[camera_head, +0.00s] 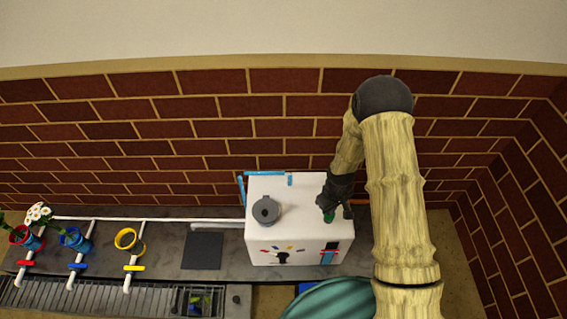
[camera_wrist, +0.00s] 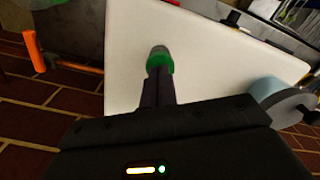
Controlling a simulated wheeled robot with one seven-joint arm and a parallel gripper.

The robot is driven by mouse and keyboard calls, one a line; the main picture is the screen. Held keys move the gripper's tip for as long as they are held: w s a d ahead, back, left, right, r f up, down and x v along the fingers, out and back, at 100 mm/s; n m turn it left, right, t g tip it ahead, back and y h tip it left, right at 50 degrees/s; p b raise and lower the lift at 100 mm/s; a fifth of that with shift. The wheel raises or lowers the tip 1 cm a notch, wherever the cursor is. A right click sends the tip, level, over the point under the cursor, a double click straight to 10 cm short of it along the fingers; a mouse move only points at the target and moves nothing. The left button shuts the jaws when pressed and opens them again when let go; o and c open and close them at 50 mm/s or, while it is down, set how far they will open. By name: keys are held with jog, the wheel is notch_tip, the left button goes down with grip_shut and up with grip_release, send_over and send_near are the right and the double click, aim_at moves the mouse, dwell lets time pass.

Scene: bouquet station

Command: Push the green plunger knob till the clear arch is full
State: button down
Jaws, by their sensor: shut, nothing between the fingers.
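The green plunger knob (camera_wrist: 159,62) shows in the wrist view just beyond my fingertips, over the white top of the machine. In the head view the green knob (camera_head: 329,216) is partly hidden by my gripper (camera_head: 328,205). My gripper (camera_wrist: 160,75) is shut with nothing held, and its fingertips are at the knob; I cannot tell if they touch it. The white machine (camera_head: 276,196) stands on the counter against the brick wall. I cannot clearly make out the clear arch; blue tubing (camera_head: 242,190) runs along the machine's left and back edges.
A grey round cap (camera_head: 266,210) stands on the machine's top left. A dark square pad (camera_head: 202,250) lies on the counter. A teal round object (camera_head: 340,299) is in front.

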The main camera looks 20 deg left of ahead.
jog(key=shift+r+p, duration=1.6)
jog(key=shift+r, duration=0.55)
notch_tip(320, 180, up, 9)
jog(key=p, duration=0.7)
